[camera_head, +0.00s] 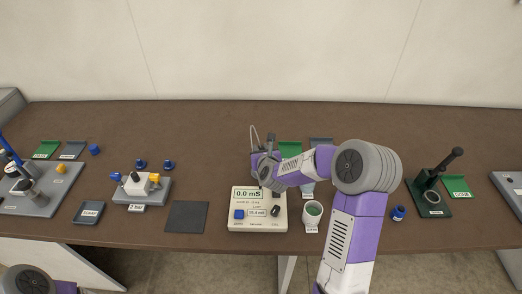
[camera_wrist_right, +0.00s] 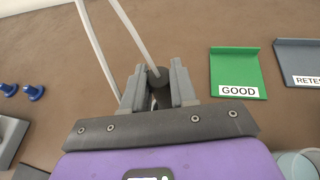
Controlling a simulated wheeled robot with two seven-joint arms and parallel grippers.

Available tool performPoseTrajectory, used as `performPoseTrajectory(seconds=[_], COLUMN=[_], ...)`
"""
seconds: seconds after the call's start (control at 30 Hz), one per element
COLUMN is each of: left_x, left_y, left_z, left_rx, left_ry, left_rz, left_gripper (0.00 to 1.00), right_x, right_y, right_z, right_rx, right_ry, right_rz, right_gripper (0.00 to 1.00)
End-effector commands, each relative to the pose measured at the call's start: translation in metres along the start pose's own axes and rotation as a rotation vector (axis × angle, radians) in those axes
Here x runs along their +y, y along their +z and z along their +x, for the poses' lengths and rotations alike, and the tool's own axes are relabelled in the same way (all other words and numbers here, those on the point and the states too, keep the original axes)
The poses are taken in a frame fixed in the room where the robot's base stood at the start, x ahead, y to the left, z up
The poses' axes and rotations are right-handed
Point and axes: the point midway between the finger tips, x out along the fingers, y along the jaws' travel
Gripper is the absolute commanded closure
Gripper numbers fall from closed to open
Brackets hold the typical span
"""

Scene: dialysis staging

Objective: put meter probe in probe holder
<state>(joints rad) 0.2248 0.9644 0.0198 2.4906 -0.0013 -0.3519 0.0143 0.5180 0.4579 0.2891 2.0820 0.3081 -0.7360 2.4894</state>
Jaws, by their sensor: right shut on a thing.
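My right gripper (camera_head: 264,162) is above the back of the cream meter (camera_head: 259,196). It is shut on the meter probe (camera_head: 270,141), a dark upright cylinder with a pale cable looping from it. In the right wrist view the probe (camera_wrist_right: 157,75) stands between the fingers of the gripper (camera_wrist_right: 158,92); its lower end is hidden. The meter display reads 0.0 mS. I cannot make out a probe holder for certain; my right arm and gripper hide the area behind the meter. My left gripper is out of view.
A white cup (camera_head: 312,208) stands right of the meter. A green GOOD tray (camera_wrist_right: 236,68) and a grey RETEST tray (camera_wrist_right: 299,60) lie behind. A dark green stand (camera_head: 428,201) with a black handle is at right. A dark mat (camera_head: 186,216) lies left of the meter.

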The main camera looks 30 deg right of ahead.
Motion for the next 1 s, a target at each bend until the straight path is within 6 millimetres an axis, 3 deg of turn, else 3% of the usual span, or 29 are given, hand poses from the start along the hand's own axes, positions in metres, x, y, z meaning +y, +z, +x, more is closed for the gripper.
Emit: performPoseTrajectory(seconds=[0.07,0.1,0.3,0.7,1.0], left_x=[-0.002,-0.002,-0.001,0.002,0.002], left_y=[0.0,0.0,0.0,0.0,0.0], left_z=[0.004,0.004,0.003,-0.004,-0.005], left_rx=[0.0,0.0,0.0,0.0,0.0], left_ry=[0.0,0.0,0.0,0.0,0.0], left_rz=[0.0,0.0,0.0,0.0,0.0], left_gripper=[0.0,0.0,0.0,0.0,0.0], right_x=[0.0,0.0,0.0,0.0,-0.001], right_y=[-0.003,-0.003,-0.002,0.003,0.002], right_z=[0.001,0.001,0.001,-0.001,-0.06], right_rx=[-0.001,0.0,0.001,0.002,0.0], right_ry=[0.0,0.0,0.0,0.0,-0.001], right_rz=[0.0,0.0,0.0,0.0,-0.002], right_gripper=[1.0,0.72,0.44,0.44,0.44])
